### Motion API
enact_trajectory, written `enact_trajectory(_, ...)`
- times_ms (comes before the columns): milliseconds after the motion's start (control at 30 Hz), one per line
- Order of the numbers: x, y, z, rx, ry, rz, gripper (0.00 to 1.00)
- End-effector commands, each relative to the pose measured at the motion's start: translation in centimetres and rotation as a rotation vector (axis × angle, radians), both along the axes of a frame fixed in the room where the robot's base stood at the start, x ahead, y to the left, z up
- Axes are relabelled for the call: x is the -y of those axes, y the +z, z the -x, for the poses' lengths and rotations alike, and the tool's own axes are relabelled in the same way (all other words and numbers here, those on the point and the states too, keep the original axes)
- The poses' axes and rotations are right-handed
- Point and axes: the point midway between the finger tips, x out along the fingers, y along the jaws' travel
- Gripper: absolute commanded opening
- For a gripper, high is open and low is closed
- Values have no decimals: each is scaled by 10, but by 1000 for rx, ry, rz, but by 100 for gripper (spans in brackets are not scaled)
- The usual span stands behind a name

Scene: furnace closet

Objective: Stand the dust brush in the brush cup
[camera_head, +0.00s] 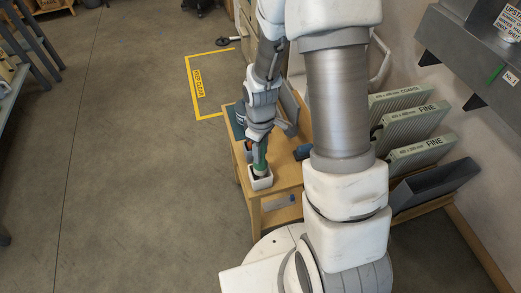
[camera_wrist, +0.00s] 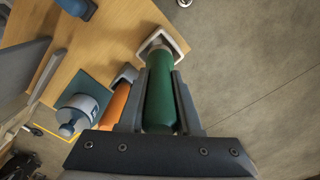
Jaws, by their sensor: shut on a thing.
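The dust brush shows as a green handle (camera_wrist: 160,95) between my fingers in the wrist view, and as a small green piece (camera_head: 260,155) in the head view. My gripper (camera_wrist: 159,85) is shut on it. The brush cup is a white, square-rimmed cup (camera_wrist: 176,40) just beyond the brush's far end; in the head view it stands at the bench's front left corner (camera_head: 261,184). The brush points down into the cup's opening, and its lower end is hidden. I cannot tell whether it touches the cup's bottom.
The wooden bench (camera_head: 286,180) carries a blue-grey canister (camera_wrist: 82,108) on a teal mat, an orange object (camera_wrist: 115,106) close beside my left finger, and a blue item (camera_wrist: 76,7). Filters marked FINE (camera_head: 420,152) stand at right. The floor left of the bench is clear.

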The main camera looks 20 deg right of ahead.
Motion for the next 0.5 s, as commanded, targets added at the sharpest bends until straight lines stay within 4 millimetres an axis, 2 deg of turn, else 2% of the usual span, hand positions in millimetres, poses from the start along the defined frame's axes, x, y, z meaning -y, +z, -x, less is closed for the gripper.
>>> enact_trajectory(500, 0, -14, 0, 0, 0, 0, 0)
